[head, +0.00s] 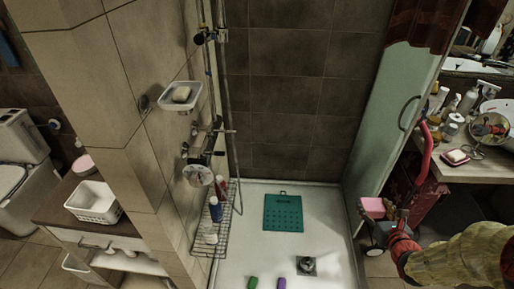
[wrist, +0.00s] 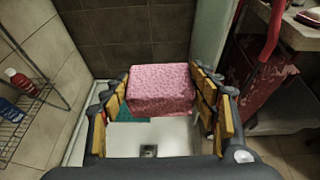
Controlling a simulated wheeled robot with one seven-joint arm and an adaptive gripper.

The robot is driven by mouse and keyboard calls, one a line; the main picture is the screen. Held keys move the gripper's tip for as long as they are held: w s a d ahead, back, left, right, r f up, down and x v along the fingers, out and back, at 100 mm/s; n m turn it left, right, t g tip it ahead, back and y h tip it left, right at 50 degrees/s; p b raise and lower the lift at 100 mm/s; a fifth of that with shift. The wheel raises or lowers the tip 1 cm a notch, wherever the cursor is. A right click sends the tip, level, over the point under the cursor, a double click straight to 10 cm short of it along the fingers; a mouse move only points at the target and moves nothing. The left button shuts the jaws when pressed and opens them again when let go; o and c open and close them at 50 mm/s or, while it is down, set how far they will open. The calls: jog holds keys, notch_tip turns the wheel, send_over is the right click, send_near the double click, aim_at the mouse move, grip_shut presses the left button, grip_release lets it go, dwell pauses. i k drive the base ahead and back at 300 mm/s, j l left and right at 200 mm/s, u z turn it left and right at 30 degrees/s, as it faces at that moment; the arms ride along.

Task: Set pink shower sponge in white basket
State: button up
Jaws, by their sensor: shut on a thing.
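The pink shower sponge (wrist: 160,88) is a speckled pink block held between the two fingers of my gripper (wrist: 160,95) in the wrist view. In the head view the sponge (head: 374,206) is at the right, in front of the glass shower door, with my gripper (head: 373,226) shut on it. The white basket (head: 92,214) is at the far left of the head view, on a brown-topped cabinet, beyond the tiled wall. It looks empty. My gripper and the sponge are far to the right of it. The basket is not in the wrist view.
A tiled partition wall (head: 92,75) stands between the shower and the cabinet (head: 55,208). A wire rack (head: 224,236) with bottles stands in the shower. A green mat (head: 283,213) lies on the white shower floor. A cluttered counter (head: 484,168) is at the right.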

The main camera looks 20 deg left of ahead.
aim_at(102, 210)
jog(key=u, duration=3.75)
jog(key=i+j+z, duration=0.1)
jog(key=i, duration=0.45)
jog(key=i+j, duration=0.1)
jog(key=i, duration=0.4)
jog(key=i+j+z, duration=0.15)
jog(key=i, duration=0.35)
jog(key=i+z, duration=0.15)
jog(key=i, duration=0.75)
jog(key=i+j+z, duration=0.1)
jog(key=i, duration=0.85)
jog(key=i+l+z, duration=0.15)
jog(key=i+z, duration=1)
jog(key=i+j+z, duration=0.25)
jog(key=i+z, duration=0.25)
jog(key=z, duration=0.7)
jog(key=i+j+z, duration=0.1)
jog(key=z, duration=0.3)
jog(key=i+j+z, duration=0.1)
jog(key=z, duration=0.3)
